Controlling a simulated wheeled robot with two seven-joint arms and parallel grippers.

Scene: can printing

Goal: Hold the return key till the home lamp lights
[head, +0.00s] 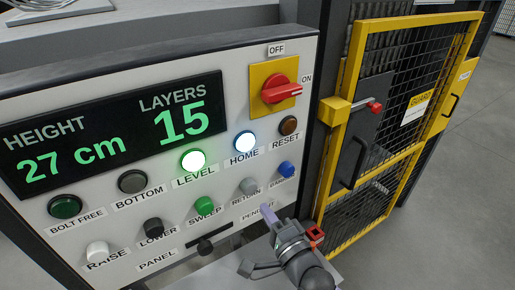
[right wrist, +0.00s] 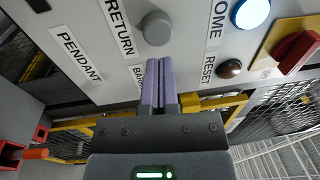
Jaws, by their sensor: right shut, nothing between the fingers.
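The return key (head: 248,186) is a round grey button in the lower row of the panel. It also shows in the right wrist view (right wrist: 157,28). The home lamp (head: 245,143) glows bright white-blue above it, and its lit edge shows in the right wrist view (right wrist: 250,12). My right gripper (head: 267,212) is shut and empty, its purple fingers together. In the right wrist view its fingertips (right wrist: 159,62) lie just short of the return key, with a small gap in the picture. My left gripper is out of view.
The level lamp (head: 193,160) glows green. The display (head: 110,130) reads 27 cm and 15 layers. A blue key (head: 286,169) is right of return. A red rotary switch (head: 280,89) is at upper right. A yellow-framed guard door (head: 400,110) stands right of the panel.

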